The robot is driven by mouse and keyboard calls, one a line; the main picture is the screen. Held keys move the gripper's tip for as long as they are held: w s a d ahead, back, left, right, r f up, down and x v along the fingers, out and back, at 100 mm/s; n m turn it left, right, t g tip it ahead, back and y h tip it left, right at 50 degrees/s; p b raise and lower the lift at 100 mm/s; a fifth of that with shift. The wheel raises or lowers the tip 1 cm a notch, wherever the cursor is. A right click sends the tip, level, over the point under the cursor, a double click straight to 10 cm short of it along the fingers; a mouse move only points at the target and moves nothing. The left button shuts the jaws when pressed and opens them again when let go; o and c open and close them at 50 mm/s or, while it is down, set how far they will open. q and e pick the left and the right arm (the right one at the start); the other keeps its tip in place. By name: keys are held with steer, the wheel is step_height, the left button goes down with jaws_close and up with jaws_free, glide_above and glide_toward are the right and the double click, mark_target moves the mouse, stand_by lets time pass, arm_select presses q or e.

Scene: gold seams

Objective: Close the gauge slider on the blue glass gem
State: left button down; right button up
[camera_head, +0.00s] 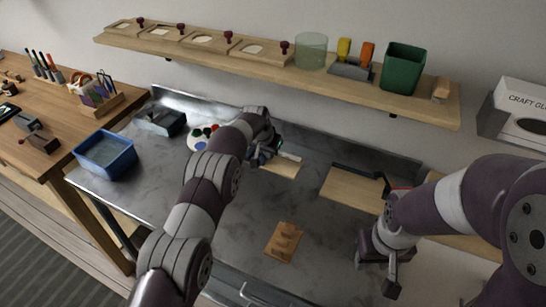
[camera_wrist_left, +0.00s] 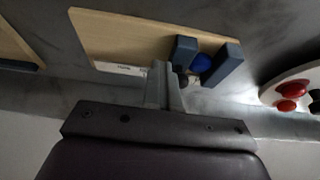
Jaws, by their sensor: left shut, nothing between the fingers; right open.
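The gauge is a wooden board (camera_wrist_left: 110,35) with a pale printed strip (camera_wrist_left: 120,68) along one edge. It carries two blue-grey blocks, one on the left (camera_wrist_left: 183,50) and one on the right (camera_wrist_left: 222,64). The round blue glass gem (camera_wrist_left: 201,62) sits between them, close to both; I cannot tell if both touch it. My left gripper (camera_wrist_left: 163,72) is shut and empty, its tips just left of the left block; contact is unclear. In the head view the board (camera_head: 282,169) is partly hidden by my left arm. My right gripper (camera_head: 379,272) is open and empty over the bench's right side.
A white palette (camera_head: 196,140) with coloured gems lies left of the gauge; its edge shows in the wrist view (camera_wrist_left: 300,72). A second wooden board (camera_head: 345,190) with a dark bar, a small brown board (camera_head: 284,242) and a blue bin (camera_head: 105,152) are around. A shelf (camera_head: 440,103) runs behind.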

arm_select(q)
steer(key=shift+d, duration=0.1)
steer(key=shift+s+d, duration=0.25)
steer(key=shift+d, duration=0.15)
steer(key=shift+r+p, duration=1.65)
steer(key=shift+r, duration=1.35)
